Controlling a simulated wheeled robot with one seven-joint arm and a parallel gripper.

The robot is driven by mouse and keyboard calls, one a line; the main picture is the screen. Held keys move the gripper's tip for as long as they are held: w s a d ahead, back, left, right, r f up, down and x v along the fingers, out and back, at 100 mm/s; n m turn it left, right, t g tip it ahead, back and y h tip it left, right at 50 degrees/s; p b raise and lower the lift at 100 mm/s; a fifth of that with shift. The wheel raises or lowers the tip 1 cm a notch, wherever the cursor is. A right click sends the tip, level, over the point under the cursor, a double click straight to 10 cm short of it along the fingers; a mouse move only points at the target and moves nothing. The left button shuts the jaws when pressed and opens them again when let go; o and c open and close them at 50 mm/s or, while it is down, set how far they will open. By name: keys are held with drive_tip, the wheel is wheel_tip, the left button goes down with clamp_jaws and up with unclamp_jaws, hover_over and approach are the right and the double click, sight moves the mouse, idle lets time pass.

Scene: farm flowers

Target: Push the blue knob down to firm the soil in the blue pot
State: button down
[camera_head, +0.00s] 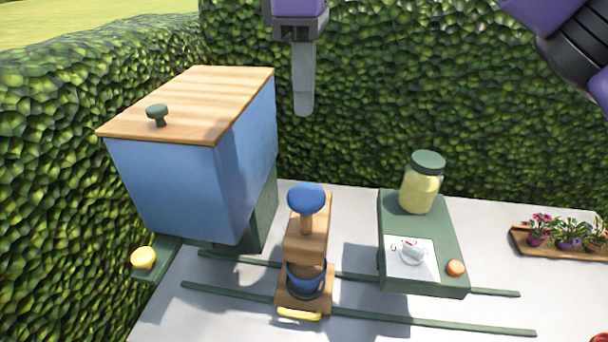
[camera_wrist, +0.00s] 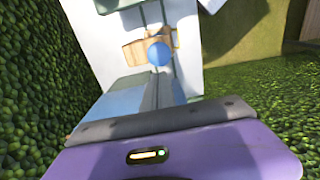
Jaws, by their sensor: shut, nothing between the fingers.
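The blue knob (camera_head: 306,198) sits on top of a wooden post on a wooden stand (camera_head: 306,242). The blue pot (camera_head: 305,278) with dark soil stands in the lower part of that stand, below the knob's arm. My gripper (camera_head: 303,112) is shut and empty, pointing down, high above and beyond the knob in the head view, apart from it. In the wrist view the blue knob (camera_wrist: 159,53) shows past the end of my shut fingers (camera_wrist: 158,80); the pot is hidden there.
A blue bin (camera_head: 190,180) with a wooden lid and green knob stands on the left. Green rails (camera_head: 430,323) run under the stand. On the right is a green block (camera_head: 425,285) with a yellow jar (camera_head: 421,188) and an orange button (camera_head: 455,268). Potted flowers (camera_head: 565,235) sit far right. Hedges enclose the back and left.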

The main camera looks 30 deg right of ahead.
sight(303, 192)
wheel_tip(303, 192, down, 14)
drive_tip(key=shift+f+p, duration=0.1)
drive_tip(key=shift+p, duration=0.2)
idle(0.5)
drive_tip(key=shift+s+f, duration=0.1)
drive_tip(key=shift+f, duration=2.55)
wheel_tip(303, 192, up, 5)
drive_tip(key=p, duration=0.5)
drive_tip(key=shift+a+f, duration=0.1)
drive_tip(key=shift+f, duration=0.05)
wheel_tip(303, 192, up, 10)
drive_tip(key=b, duration=0.1)
